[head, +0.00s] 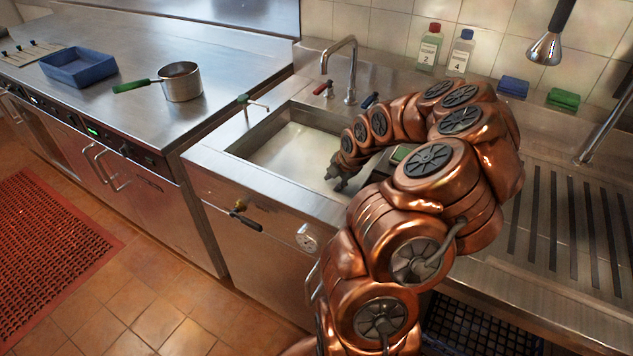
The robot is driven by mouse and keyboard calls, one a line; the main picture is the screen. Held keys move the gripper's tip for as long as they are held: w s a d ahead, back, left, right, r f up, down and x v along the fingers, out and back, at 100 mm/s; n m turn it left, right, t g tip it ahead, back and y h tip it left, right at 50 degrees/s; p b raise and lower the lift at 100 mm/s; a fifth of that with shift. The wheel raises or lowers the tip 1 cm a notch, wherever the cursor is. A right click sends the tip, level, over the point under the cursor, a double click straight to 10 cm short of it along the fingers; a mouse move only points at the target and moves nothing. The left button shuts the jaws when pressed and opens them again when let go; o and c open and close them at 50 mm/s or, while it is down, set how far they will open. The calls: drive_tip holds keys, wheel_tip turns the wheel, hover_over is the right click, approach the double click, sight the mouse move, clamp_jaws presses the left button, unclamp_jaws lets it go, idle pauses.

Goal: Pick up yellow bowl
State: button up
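No yellow bowl shows in the head view. My copper-coloured arm curves over the right side of the sink (290,150) and hides part of it and of the counter. My gripper (338,182) is small and dark at the arm's end, pointing down at the right part of the sink. Its fingers are too small to tell whether they are open or shut, and no object can be made out in them.
A pot (181,82) with a green handle and a blue tray (78,67) stand on the left counter. A faucet (350,75) rises behind the sink. Two bottles (429,48) and blue and green sponges (563,99) sit along the back wall. A ribbed drainboard (565,215) lies right.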

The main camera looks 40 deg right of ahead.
sight(330, 186)
drive_tip(key=shift+p+x, duration=0.45)
drive_tip(key=shift+x, duration=1.35)
drive_tip(key=shift+a, duration=0.2)
drive_tip(key=shift+c, duration=0.3)
clamp_jaws()
